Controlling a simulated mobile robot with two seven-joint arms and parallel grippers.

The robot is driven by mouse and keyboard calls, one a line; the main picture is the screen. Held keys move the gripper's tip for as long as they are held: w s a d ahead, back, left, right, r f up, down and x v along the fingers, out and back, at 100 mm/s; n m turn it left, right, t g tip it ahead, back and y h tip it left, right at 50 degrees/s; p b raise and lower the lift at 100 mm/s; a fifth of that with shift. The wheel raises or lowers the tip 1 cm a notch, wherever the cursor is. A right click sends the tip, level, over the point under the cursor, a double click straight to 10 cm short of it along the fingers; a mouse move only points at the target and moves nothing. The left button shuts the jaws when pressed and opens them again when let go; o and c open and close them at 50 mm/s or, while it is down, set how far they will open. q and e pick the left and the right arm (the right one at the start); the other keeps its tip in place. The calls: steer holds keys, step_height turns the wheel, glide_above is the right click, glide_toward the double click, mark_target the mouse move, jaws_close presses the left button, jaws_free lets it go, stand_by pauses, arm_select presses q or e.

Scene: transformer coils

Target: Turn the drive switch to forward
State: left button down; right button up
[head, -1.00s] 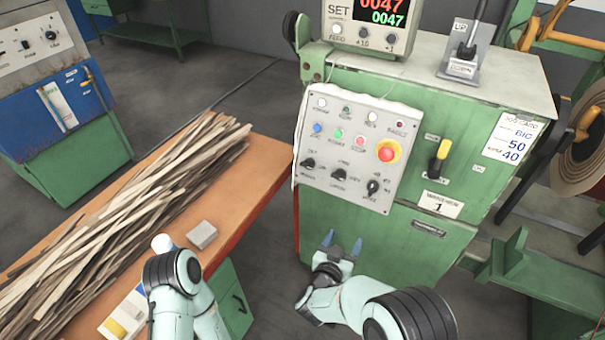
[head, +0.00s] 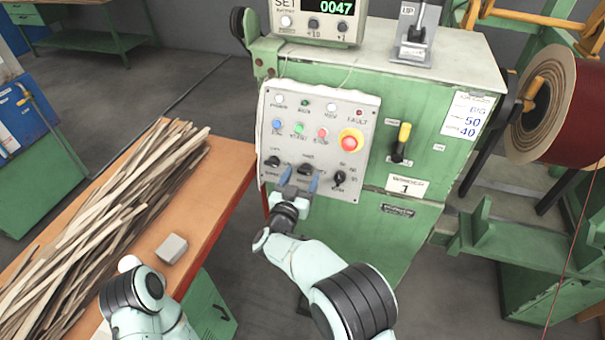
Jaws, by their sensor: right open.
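The grey control panel (head: 316,125) is on the front of the green winder cabinet (head: 430,130). Its bottom row holds a left black knob (head: 272,161), a middle black knob (head: 305,169) and a right black knob (head: 339,178). The small labels are too blurred to tell surely which is the drive switch or how it is set. My right gripper (head: 299,181) is open, its blue-grey fingertips on either side of the middle knob's lower part. I cannot tell whether they touch it. My left arm shows at the lower left; its gripper is not visible.
A red button (head: 352,141) with a yellow collar sits above the right knob. A yellow-tipped lever (head: 402,140) is right of the panel. An orange bench (head: 215,200) with wooden strips (head: 110,215) and a grey block (head: 171,249) stands to the left.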

arm_select(q)
steer(key=shift+r, duration=0.1)
arm_select(e)
steer(key=shift+x, duration=0.9)
steer(key=c, duration=1.1)
steer(key=shift+o, duration=0.2)
